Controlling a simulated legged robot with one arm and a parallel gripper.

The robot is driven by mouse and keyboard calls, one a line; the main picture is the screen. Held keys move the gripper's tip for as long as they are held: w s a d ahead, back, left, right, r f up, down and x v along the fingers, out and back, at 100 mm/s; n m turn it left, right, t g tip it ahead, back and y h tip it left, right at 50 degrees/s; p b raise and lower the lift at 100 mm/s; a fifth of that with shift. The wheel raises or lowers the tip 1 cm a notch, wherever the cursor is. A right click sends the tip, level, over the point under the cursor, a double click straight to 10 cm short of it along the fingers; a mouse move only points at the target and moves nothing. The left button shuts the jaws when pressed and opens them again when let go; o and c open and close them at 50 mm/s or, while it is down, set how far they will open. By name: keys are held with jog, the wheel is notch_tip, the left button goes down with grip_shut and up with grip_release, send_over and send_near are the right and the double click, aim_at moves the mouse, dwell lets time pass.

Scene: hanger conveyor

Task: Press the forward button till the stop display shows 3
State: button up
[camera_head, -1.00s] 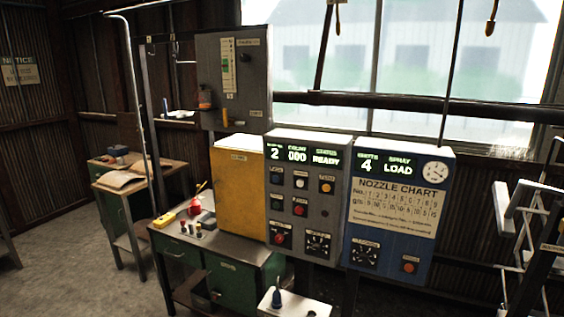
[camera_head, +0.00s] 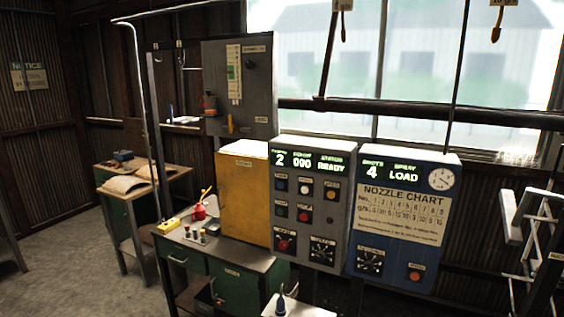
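A grey control panel (camera_head: 337,214) stands in the middle of the head view. Its top display (camera_head: 310,161) reads 2, 000 and READY; the small labels above the figures are too blurred to read surely. Below it are several buttons in rows, among them a blue one (camera_head: 281,185), a white one (camera_head: 304,188) and an orange one (camera_head: 330,193). Lower down are a red button (camera_head: 284,245) and a black dial (camera_head: 321,250). I cannot tell from the labels which button is forward. My gripper is not in view.
A blue panel (camera_head: 398,250) to the right shows 4 and LOAD above a nozzle chart. A yellow cabinet (camera_head: 243,198) and a green workbench (camera_head: 222,262) stand left. A white-topped stand (camera_head: 299,308) is at the bottom front. Open floor (camera_head: 80,270) lies left.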

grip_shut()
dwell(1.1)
